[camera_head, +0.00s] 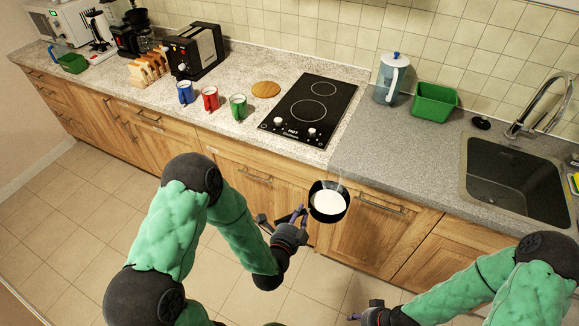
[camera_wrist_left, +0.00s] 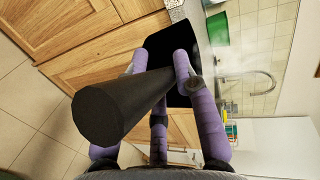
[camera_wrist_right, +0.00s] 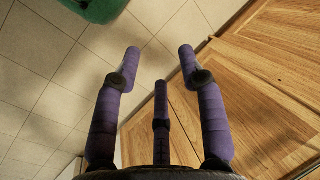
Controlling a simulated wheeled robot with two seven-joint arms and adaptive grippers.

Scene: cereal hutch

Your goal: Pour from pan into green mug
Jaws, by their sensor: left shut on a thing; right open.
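The black pan (camera_head: 328,203) holds white contents and hangs in front of the cabinets, below the counter edge. My left gripper (camera_head: 300,214) is shut on its handle; the left wrist view shows the black handle (camera_wrist_left: 115,105) between the purple fingers (camera_wrist_left: 182,70). The pan looks about level in the head view. The green mug (camera_head: 238,106) stands on the counter, the rightmost of three mugs, left of the cooktop and apart from the pan. My right gripper (camera_wrist_right: 158,60) is open and empty, low in front of the cabinets.
The red mug (camera_head: 210,98) and blue mug (camera_head: 186,92) stand left of the green mug. A black cooktop (camera_head: 310,108), round wooden board (camera_head: 266,89), toaster (camera_head: 197,50), glass jug (camera_head: 390,78), green container (camera_head: 434,101) and sink (camera_head: 515,180) are on the counter.

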